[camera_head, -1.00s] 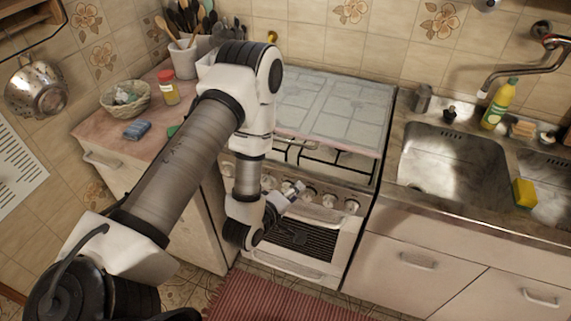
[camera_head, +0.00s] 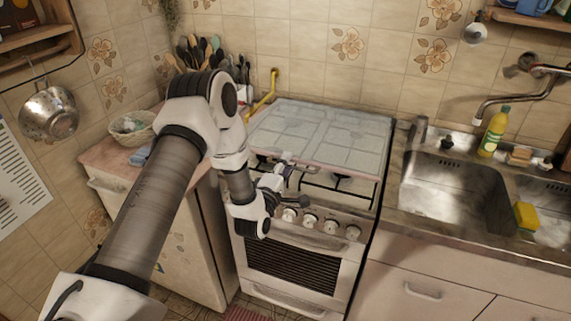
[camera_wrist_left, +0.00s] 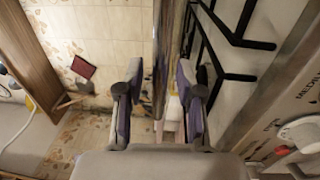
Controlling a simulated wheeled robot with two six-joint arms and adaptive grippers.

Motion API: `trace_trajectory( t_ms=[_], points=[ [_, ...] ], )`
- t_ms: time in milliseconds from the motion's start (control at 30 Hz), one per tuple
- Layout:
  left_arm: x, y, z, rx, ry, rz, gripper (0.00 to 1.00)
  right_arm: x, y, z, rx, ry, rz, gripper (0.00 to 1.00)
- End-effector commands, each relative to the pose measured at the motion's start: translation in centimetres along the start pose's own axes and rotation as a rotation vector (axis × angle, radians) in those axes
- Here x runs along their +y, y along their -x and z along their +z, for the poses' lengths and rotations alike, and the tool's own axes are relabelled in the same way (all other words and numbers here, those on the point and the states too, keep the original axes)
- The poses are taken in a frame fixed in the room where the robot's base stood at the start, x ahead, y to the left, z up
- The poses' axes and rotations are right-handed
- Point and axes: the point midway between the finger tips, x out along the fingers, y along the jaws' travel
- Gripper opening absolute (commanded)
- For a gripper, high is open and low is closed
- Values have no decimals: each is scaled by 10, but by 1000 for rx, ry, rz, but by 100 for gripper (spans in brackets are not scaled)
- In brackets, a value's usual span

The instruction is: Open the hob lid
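The hob lid (camera_head: 325,132) is a pale, see-through panel over the stove in the head view. It sits raised at its front, with black hob grates (camera_head: 340,184) showing below its front edge. My left gripper (camera_head: 287,178) is at the front left of the hob, close to that edge. In the left wrist view my left gripper (camera_wrist_left: 160,100) has its two fingers apart. A long thin edge, which looks like the lid's front edge (camera_wrist_left: 162,45), runs between them, with grates (camera_wrist_left: 235,45) on the right. I cannot tell whether a finger touches it. My right gripper is not in view.
The stove front has several knobs (camera_head: 330,227) just below the gripper, above an oven door (camera_head: 290,266). A sink (camera_head: 455,185) with a tap is on the right. A counter with a basket (camera_head: 131,130) and utensils is on the left, behind my arm.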

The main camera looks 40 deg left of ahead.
Motion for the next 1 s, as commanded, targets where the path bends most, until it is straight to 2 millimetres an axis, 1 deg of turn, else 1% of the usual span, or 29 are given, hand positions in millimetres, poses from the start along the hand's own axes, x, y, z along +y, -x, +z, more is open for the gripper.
trace_trajectory(
  t_ms=[133,167,200,233,267,533,667,767,833,967,1000],
  points=[
    [-1,0,0,0,0,-1,37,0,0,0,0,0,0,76],
    [-1,0,0,0,0,-1,33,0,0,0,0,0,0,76],
    [-1,0,0,0,0,0,19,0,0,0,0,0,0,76],
    [0,0,0,0,0,0,8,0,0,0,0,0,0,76],
    [0,0,0,0,0,0,0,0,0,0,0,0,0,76],
    [1,0,0,0,0,-2,0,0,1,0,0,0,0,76],
    [12,-3,0,1,0,-14,0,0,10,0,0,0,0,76],
    [29,-7,0,2,0,-36,0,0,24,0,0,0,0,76],
    [45,-12,-1,2,-1,-63,0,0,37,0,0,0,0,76],
    [84,-23,-1,4,0,-129,0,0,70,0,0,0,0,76],
    [97,-27,-1,4,0,-155,0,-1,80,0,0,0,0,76]
  ],
)
